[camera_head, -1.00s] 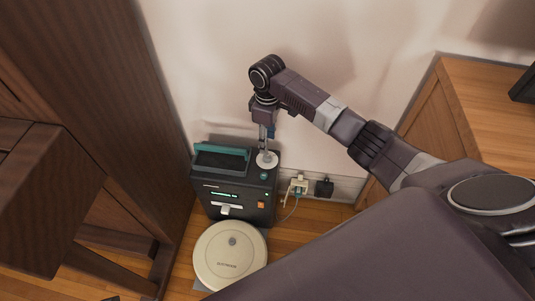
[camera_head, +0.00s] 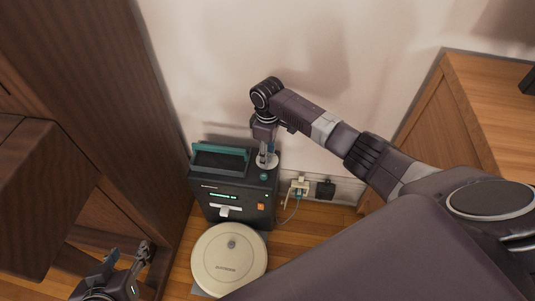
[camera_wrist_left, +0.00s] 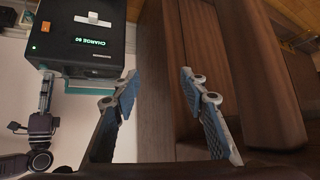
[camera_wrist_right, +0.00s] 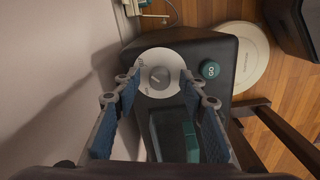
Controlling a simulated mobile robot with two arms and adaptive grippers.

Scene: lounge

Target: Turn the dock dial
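The dock (camera_head: 235,205) is a dark box with a teal handle (camera_head: 220,158) on top and a lit display on its front, which reads "CHARGE 50" in the left wrist view (camera_wrist_left: 98,42). Its dial is a white disc with a grey knob (camera_wrist_right: 159,77) on the top face, partly hidden by my gripper in the head view. My right gripper (camera_wrist_right: 158,88) is open and points down over the dial, one finger towards each side of it; I cannot tell whether they touch it. My left gripper (camera_wrist_left: 162,88) is open and empty, low at the left, apart from the dock.
A round cream robot vacuum (camera_head: 229,259) lies on the floor before the dock. A green button (camera_wrist_right: 210,69) sits beside the dial. A wall outlet (camera_head: 300,187) with plugs is right of the dock. Dark wooden furniture (camera_head: 110,110) stands close at left, a wooden cabinet (camera_head: 485,110) at right.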

